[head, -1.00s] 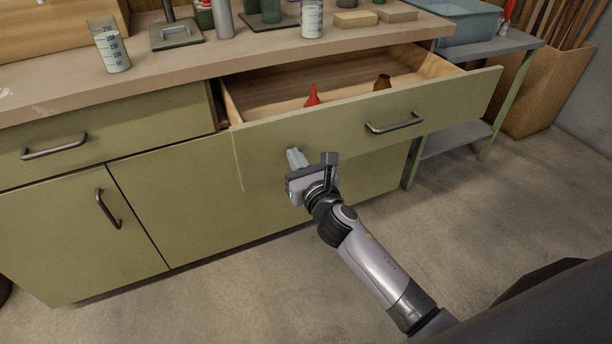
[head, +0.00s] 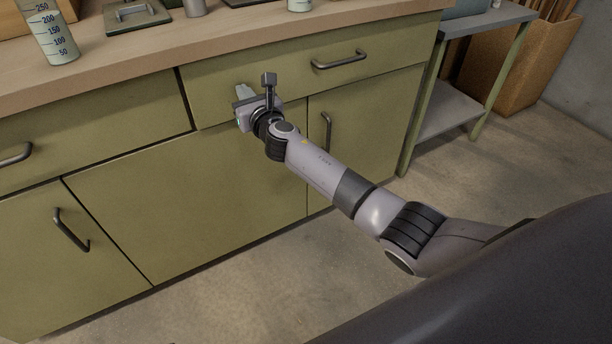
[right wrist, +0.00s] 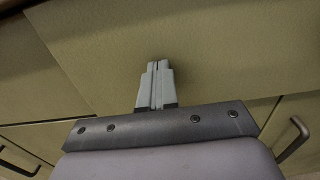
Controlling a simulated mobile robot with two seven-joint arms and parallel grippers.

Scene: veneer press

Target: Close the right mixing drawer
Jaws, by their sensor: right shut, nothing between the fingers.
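The right mixing drawer (head: 300,78) has a green front with a dark bar handle (head: 340,61). In the head view its front sits in line with the cabinet face, under the worktop, and its inside is hidden. My right gripper (head: 241,92) is at the left part of the drawer front, left of the handle. Its fingers are together and empty. In the right wrist view the shut fingers (right wrist: 157,68) point at the green drawer front (right wrist: 190,45), with the tips at or very near it; contact is hard to tell. My left gripper is not in view.
A wooden worktop (head: 240,40) runs above the drawers and carries a graduated beaker (head: 52,38) and a green plate with a handle (head: 137,14). A left drawer (head: 90,125) and cabinet doors are flush. A grey side table (head: 490,18) stands right. Floor in front is clear.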

